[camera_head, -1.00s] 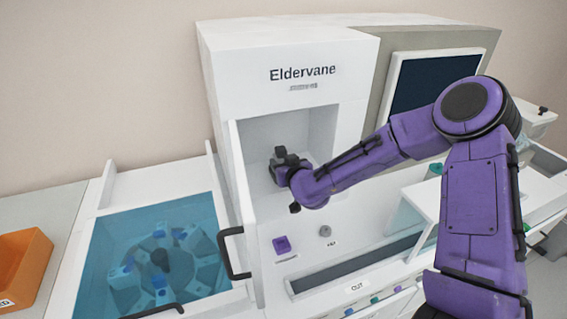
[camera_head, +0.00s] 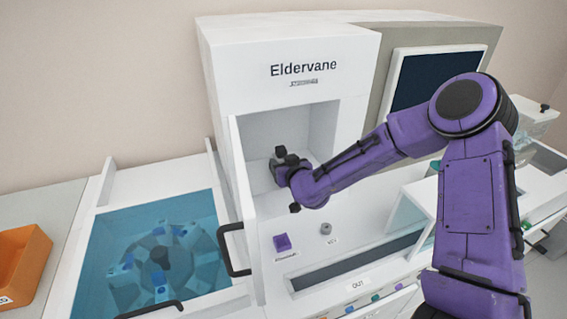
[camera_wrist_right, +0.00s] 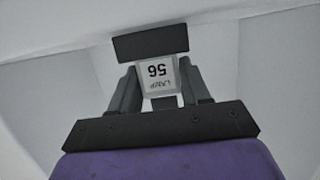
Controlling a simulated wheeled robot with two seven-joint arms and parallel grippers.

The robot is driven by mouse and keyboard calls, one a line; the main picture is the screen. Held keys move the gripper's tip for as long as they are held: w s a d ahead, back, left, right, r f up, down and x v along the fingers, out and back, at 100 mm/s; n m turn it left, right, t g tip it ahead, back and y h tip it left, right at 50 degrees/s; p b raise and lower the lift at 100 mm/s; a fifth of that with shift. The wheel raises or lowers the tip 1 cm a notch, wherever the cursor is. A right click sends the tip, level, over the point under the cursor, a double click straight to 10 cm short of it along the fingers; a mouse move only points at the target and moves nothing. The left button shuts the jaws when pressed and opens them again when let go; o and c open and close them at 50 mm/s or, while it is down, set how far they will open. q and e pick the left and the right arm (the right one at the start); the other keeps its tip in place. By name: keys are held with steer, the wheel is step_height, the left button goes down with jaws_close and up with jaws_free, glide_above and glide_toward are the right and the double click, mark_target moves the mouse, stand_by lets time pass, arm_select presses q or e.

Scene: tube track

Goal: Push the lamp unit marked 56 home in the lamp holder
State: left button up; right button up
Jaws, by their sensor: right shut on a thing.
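The lamp unit marked 56 (camera_wrist_right: 158,75) is a small pale block with its label upside down in the right wrist view. My right gripper (camera_wrist_right: 158,88) is shut on it, one finger on each side. A dark block, seemingly the lamp holder (camera_wrist_right: 150,43), lies directly beyond the lamp unit. I cannot tell how deep the lamp unit sits in it. In the head view my right gripper (camera_head: 284,166) is inside the open white bay of the Eldervane machine, and the lamp unit is hidden there. My left gripper is not in view.
The bay's white walls (camera_head: 310,125) close around my right gripper. An open door with a black handle (camera_head: 232,250) stands at its left. A purple block (camera_head: 282,242) and a grey knob (camera_head: 326,228) are on the ledge below. A blue-lidded carousel (camera_head: 110,225) is at left.

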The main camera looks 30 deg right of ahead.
steer(key=shift+f, duration=0.3)
stand_by(0.5)
steer(key=o, duration=1.3)
steer(key=b+v, duration=0.2)
steer(key=v, duration=0.8)
steer(key=shift+s, duration=0.3)
